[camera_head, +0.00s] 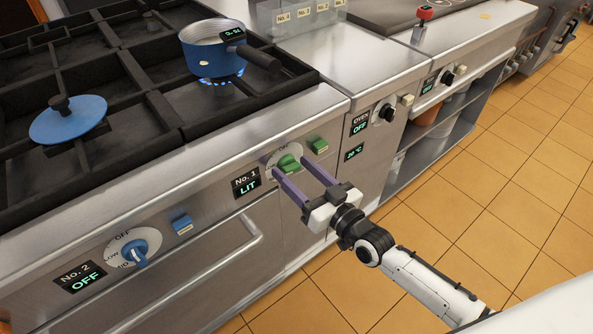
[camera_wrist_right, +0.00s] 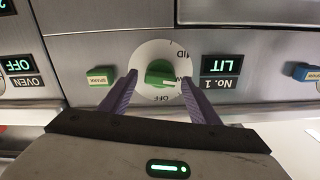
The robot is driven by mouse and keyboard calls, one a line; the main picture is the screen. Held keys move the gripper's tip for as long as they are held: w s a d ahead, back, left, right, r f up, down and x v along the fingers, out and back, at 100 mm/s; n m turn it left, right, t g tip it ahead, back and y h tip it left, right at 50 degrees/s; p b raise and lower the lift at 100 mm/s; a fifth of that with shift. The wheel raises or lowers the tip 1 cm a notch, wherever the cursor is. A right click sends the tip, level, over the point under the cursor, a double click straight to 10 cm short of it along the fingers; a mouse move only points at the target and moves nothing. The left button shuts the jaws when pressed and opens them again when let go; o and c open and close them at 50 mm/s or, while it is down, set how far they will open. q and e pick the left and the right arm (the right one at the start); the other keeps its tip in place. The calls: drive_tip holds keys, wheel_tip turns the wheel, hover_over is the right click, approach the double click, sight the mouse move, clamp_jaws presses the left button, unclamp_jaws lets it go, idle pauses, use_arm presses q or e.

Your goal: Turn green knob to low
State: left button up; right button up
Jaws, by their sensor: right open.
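The green knob (camera_head: 289,163) sits on a white dial (camera_head: 273,158) on the stove front, beside the No. 1 display (camera_head: 246,183) that reads LIT. In the wrist view, which is upside down, the green knob (camera_wrist_right: 160,72) has OFF below it and MID at upper right; the LOW label is partly hidden by a finger. A pale mark shows on the knob's lower right; its exact setting is unclear. My right gripper (camera_wrist_right: 159,77) is open, with its purple fingers on either side of the knob; contact cannot be told. My left gripper is not in view.
A blue pot (camera_head: 212,57) stands over a blue flame. A blue lid (camera_head: 68,119) lies on the grate. Green (camera_head: 317,144) and blue (camera_head: 181,222) spark buttons and an oven handle (camera_head: 190,281) stick out nearby. A blue No. 2 knob (camera_head: 133,253) sits at lower left.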

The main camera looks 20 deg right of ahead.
drive_tip(key=v, duration=1)
drive_tip(key=s+a+f+g+h, duration=0.3)
drive_tip(key=s+f+g, duration=0.5)
drive_tip(key=s+f, duration=0.8)
drive_tip(key=shift+s+f+h, duration=0.4)
drive_tip(key=shift+f, duration=0.25)
